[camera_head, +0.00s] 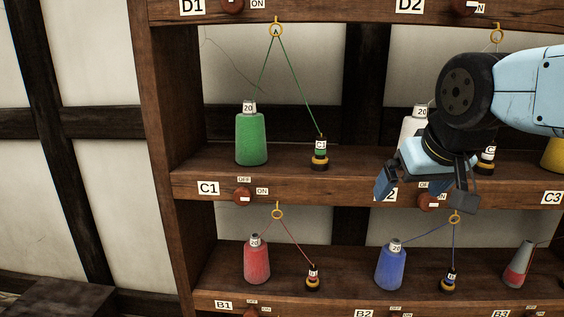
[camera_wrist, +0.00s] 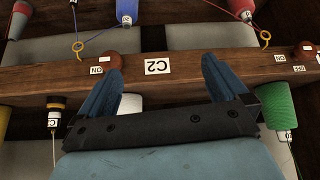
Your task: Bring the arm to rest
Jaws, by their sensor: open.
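My gripper (camera_head: 422,192) is in front of the shelf edge near the C2 label. In the wrist view my gripper (camera_wrist: 162,85) shows two blue fingers spread wide apart with nothing between them. The C2 label (camera_wrist: 158,67) sits on the shelf edge just beyond the fingertips. My blue arm enters from the right in the head view and hides part of a white spool (camera_head: 410,128) and its neighbour.
A wooden rack (camera_head: 160,110) carries spools of thread on its shelves: green (camera_head: 251,140), red (camera_head: 257,264) and blue (camera_head: 390,268). Brown knobs line the shelf edges, including one by C1 (camera_head: 242,196). Brass rings (camera_head: 276,30) guide threads. Space left of the rack is open.

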